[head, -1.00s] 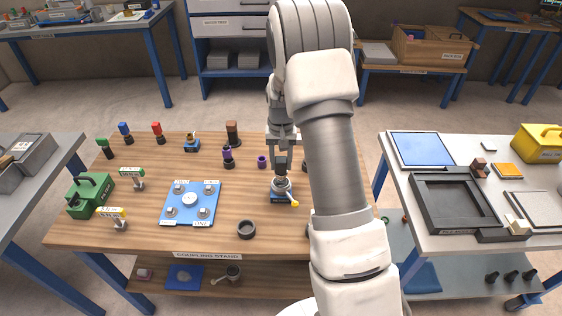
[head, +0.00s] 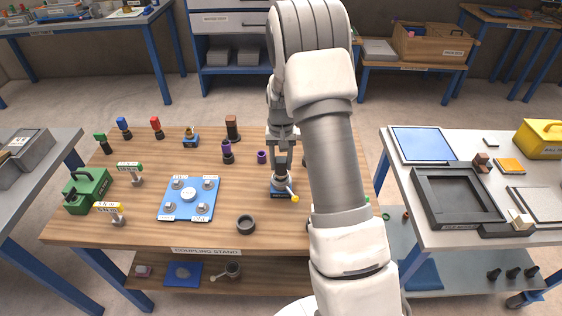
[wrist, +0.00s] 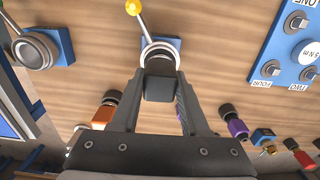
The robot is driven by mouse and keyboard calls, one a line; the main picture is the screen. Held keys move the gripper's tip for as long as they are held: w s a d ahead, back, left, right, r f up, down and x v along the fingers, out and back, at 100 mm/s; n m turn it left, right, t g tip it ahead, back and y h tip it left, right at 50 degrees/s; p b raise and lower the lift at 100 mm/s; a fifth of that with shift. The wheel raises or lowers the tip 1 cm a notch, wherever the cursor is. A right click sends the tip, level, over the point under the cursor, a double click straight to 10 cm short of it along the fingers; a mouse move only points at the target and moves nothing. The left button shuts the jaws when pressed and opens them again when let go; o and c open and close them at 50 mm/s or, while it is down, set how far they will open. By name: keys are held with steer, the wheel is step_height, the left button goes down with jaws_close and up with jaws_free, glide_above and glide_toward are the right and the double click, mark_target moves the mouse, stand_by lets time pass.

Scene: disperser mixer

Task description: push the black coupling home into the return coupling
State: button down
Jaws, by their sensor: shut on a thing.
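My gripper (head: 282,166) is shut on the black coupling (wrist: 160,82), which sits between its fingertips in the wrist view. The return coupling (head: 282,184) is a silver round fitting on a small blue base, with a lever ending in a yellow knob. It also shows in the wrist view (wrist: 158,50), with its pale ring directly beyond the black coupling's end. The black coupling is lined up over the ring and appears to meet it. How deep it sits is hidden by the coupling itself and the fingers.
A blue plate with several posts (head: 189,198) and a dark ring (head: 246,225) stand left of the return coupling. Another silver fitting (wrist: 37,50) shows in the wrist view. My arm hides the table's right side.

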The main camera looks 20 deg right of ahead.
steer(key=shift+f+b, duration=0.35)
steer(key=shift+f, duration=0.25)
steer(key=shift+c, duration=1.6)
jaws_free()
step_height(320, 180, up, 18)
steer(key=shift+f, duration=0.25)
